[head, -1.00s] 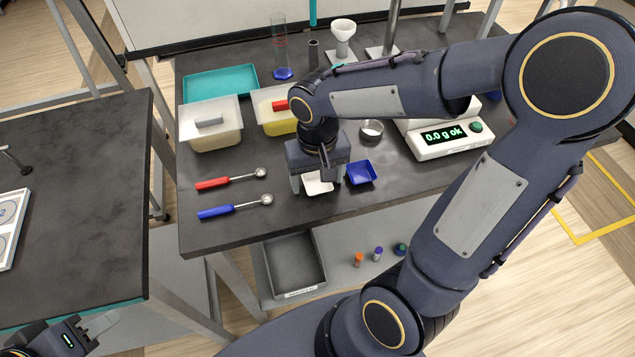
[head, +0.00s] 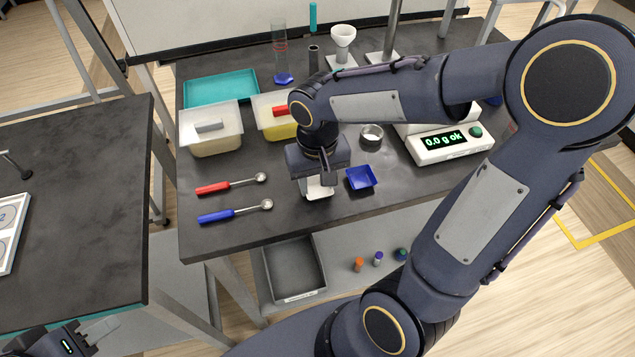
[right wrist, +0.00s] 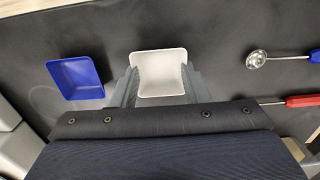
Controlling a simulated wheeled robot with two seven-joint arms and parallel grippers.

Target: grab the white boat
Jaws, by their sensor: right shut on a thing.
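The white boat (head: 318,190), a small square weighing dish, is under my right gripper (head: 318,189) at the front middle of the dark table. In the right wrist view the white boat (right wrist: 160,68) sits between the two fingers of my right gripper (right wrist: 160,87), which are shut on its sides. Whether it still touches the table is hard to tell. The blue boat (head: 361,178) lies close by on its right in the head view; it also shows in the right wrist view (right wrist: 78,78). My left gripper (head: 100,328) is at the bottom left, apart from everything; its jaws are unclear.
A red-handled scoop (head: 230,185) and a blue-handled scoop (head: 235,212) lie to the left. A balance (head: 448,140) reading 0.0 g is on the right. A metal cup (head: 371,136) stands behind the blue boat.

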